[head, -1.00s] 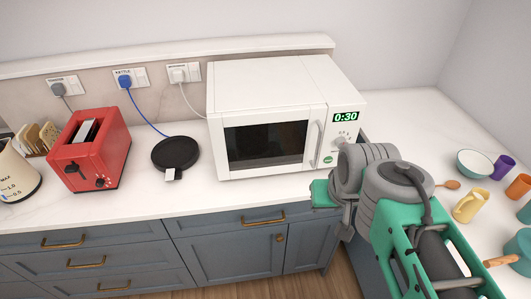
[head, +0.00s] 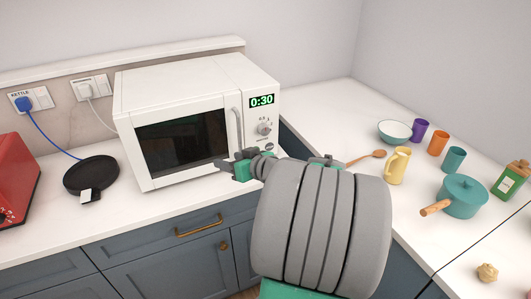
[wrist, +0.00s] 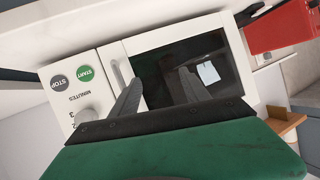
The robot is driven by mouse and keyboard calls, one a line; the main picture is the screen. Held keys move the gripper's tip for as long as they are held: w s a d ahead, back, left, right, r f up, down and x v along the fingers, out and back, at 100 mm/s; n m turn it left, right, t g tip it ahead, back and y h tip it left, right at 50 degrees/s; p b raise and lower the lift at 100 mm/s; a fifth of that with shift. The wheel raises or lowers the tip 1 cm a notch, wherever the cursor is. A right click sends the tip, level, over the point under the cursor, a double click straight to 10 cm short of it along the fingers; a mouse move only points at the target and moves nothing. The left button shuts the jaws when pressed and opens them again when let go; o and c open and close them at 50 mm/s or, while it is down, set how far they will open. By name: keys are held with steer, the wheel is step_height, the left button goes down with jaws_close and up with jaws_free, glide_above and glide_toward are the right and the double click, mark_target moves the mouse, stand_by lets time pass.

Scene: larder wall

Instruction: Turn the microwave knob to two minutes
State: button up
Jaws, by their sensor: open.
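The white microwave (head: 150,85) stands on the counter with its door shut, and its green display (head: 262,101) reads 0:30. The grey-white knob (head: 264,128) sits below the display on the right-hand panel. In the wrist view the knob (wrist: 86,117) is partly hidden by my gripper, beside the word MINUTES. My gripper (wrist: 162,90) is open and empty, its two dark fingers in front of the microwave door and handle. In the head view my gripper (head: 240,166) is low in front of the microwave, left of and below the knob, apart from it.
The door handle (head: 237,130) stands out just left of the panel.

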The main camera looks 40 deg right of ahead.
mark_target(266, 131)
steer(key=s+d+m+t+h+b, duration=0.2)
steer(key=s+d+m+t+h, duration=0.3)
steer(key=d, duration=0.9)
steer(key=shift+n+g, duration=0.5)
steer(key=shift+g, duration=0.1)
steer(key=p+x, duration=0.1)
steer(key=x, duration=0.2)
steer(key=r+p+x, duration=0.1)
steer(key=x, duration=0.2)
steer(key=shift+w+d+r, duration=0.2)
steer(key=shift+w, duration=0.1)
steer(key=shift+c, duration=0.3)
